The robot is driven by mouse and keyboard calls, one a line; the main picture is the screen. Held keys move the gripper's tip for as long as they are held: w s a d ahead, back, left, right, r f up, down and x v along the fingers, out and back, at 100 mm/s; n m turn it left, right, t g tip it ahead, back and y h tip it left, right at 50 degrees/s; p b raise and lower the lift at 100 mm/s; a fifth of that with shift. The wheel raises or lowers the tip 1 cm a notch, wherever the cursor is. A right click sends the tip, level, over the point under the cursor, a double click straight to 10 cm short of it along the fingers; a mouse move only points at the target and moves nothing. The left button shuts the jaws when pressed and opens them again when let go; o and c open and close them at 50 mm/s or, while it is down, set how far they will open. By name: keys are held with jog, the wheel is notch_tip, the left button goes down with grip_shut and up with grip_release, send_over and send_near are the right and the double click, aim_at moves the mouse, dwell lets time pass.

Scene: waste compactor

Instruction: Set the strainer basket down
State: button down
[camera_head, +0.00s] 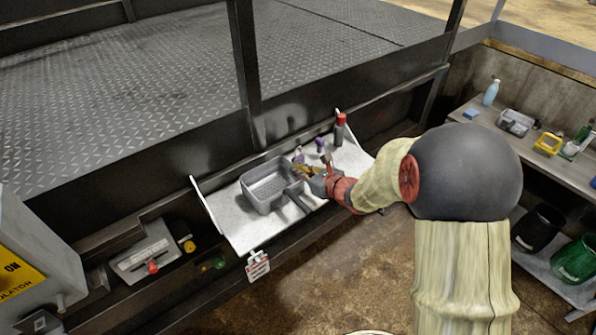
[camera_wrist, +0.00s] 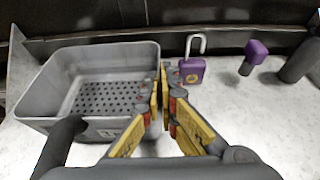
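The grey strainer basket (camera_head: 254,195) is an open box with a perforated floor. It is over the left part of the white-topped shelf (camera_head: 236,232); I cannot tell for certain whether its underside touches. In the wrist view the basket (camera_wrist: 50,84) fills the left side and looks about level and empty. My gripper (camera_head: 303,172) is at the basket's right side. In the wrist view the yellow-padded fingers of my gripper (camera_wrist: 160,78) are close together at the basket's right wall, apparently pinching it; the fingers hide the contact.
A purple padlock (camera_wrist: 192,72) stands just right of my fingers, with another purple item (camera_wrist: 256,50) farther right. A red-capped bottle (camera_head: 340,130) stands at the back of the shelf. A warning tag (camera_head: 258,266) hangs at the front edge. Bare shelf lies in front of the basket.

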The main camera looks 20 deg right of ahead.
jog(key=shift+f, duration=0.15)
jog(key=c, duration=2)
grip_release()
jog(key=shift+c, duration=0.2)
